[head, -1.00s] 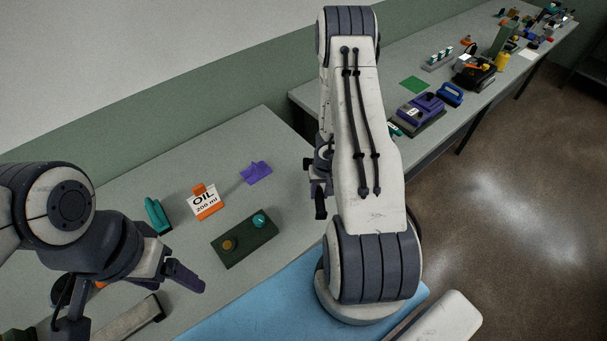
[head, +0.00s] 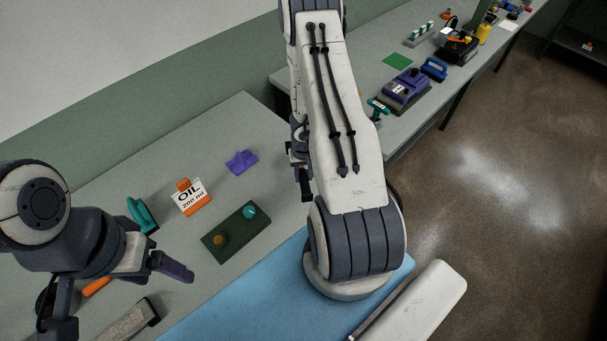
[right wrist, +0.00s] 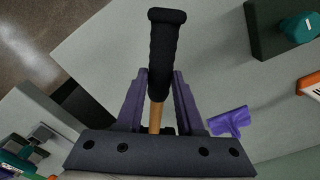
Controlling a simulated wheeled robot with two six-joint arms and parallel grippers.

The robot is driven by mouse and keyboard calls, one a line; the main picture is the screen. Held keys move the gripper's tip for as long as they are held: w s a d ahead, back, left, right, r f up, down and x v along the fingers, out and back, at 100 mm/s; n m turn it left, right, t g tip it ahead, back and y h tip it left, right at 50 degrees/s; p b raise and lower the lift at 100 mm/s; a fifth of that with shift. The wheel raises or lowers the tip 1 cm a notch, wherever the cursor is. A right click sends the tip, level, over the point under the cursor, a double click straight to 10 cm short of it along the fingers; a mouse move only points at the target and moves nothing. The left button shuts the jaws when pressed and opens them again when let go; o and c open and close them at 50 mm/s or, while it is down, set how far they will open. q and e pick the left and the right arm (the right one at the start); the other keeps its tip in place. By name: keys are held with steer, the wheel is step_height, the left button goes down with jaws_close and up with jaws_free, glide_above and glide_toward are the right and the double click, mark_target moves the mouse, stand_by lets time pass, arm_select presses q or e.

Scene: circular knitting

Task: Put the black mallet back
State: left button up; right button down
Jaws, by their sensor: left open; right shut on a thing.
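The black mallet shows in the right wrist view as a ribbed black grip (right wrist: 165,40) with a short piece of wooden shaft below it. My right gripper (right wrist: 158,85) is shut on it, with a purple finger on each side. The mallet's head is hidden behind the gripper body. In the head view the right gripper (head: 303,185) is mostly hidden behind my right arm, and the mallet cannot be made out there. My left gripper (head: 172,266) is open and empty over the near bench at the lower left.
The far bench holds a purple-topped device (head: 406,89), a blue-handled piece (head: 434,69) and a green square (head: 397,61).

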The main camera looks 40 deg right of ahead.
steer(key=shift+f+b, duration=2.35)
steer(key=shift+f, duration=0.4)
steer(key=shift+c, duration=2.3)
jaws_free()
steer(key=r+p, duration=0.9)
steer(key=r, duration=0.1)
steer(key=shift+s+r+p, duration=0.2)
steer(key=shift+r+p, duration=0.05)
steer(key=shift+p, duration=0.1)
